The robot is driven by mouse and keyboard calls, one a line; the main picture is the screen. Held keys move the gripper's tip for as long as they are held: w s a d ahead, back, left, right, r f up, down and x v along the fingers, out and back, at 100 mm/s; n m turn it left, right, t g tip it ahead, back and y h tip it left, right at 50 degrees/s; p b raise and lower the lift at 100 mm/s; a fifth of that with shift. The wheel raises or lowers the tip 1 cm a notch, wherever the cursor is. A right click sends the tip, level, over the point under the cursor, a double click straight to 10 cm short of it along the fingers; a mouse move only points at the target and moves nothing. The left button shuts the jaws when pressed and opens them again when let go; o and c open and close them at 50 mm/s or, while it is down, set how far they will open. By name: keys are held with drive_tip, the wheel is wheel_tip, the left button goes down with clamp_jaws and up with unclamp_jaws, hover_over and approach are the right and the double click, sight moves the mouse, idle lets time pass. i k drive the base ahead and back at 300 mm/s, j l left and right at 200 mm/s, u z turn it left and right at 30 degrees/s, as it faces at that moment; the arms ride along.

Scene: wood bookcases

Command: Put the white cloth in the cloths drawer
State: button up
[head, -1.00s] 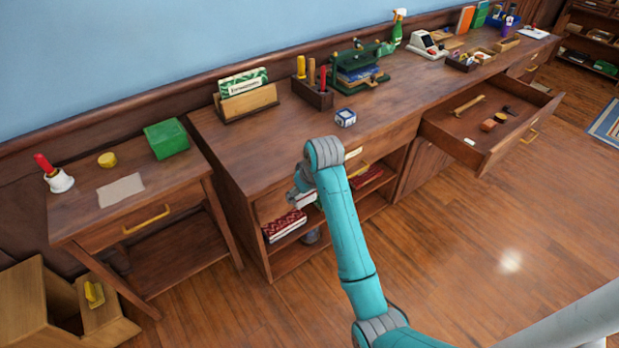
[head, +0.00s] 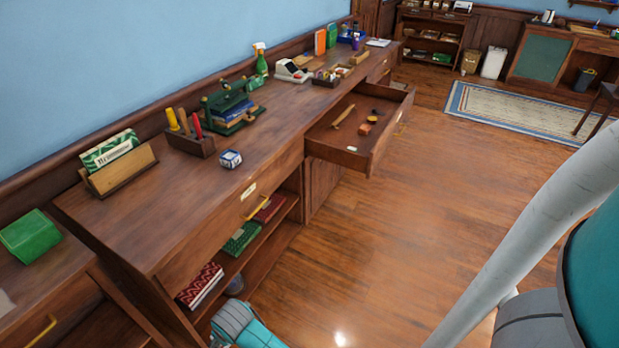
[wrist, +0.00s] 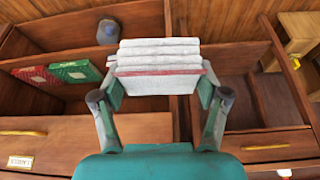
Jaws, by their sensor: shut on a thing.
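The white cloth (wrist: 158,52) is a folded stack with a red stripe, seen in the wrist view. My gripper (wrist: 158,85) is shut on it, with one finger on each side. Another drawer (head: 365,158) stands open farther along the bench, holding a few small tools.
Below the shut drawer are open shelves with a red patterned item (head: 200,285) and a green item (head: 241,238). The side table with a green box (head: 30,236) is at the left. The bench top holds a letter rack (head: 122,168) and a blue-white cube (head: 231,159).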

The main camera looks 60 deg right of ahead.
sight(357, 144)
drive_tip(key=i+l+z, duration=0.1)
drive_tip(key=z, duration=0.25)
drive_tip(key=i+l+z, duration=0.1)
drive_tip(key=z, duration=0.3)
drive_tip(key=i+l+z, duration=0.1)
drive_tip(key=z, duration=0.25)
